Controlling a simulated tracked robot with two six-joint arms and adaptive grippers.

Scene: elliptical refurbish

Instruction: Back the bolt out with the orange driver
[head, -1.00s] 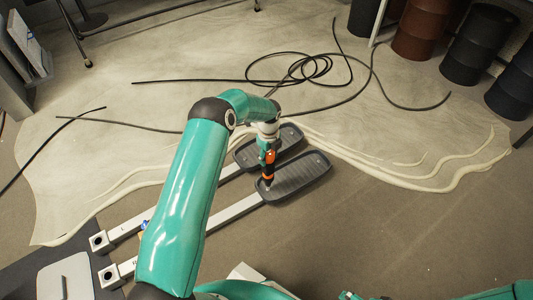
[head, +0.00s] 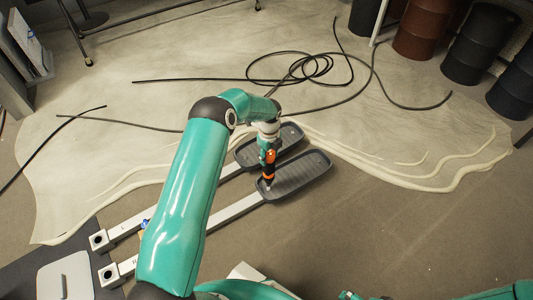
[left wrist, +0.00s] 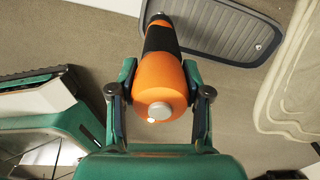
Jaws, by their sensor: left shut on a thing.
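My left gripper (head: 268,150) is shut on the orange driver (head: 269,168), which has a black grip band. The driver points down, its tip at the bar end of the nearer dark grey foot pedal (head: 300,172). The bolt under the tip is too small and covered to make out, and I cannot tell whether the tip is seated on it. In the left wrist view the driver (left wrist: 158,75) lies between both fingers, its rounded end towards the camera. The pedal (left wrist: 222,28) shows beyond it.
A second pedal (head: 285,137) lies just behind, and both pedals sit on pale metal bars (head: 232,212). A coiled black cable (head: 300,68) lies on the sandy floor behind. Several drums (head: 422,28) stand at the back right. The floor right of the pedals is mostly clear.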

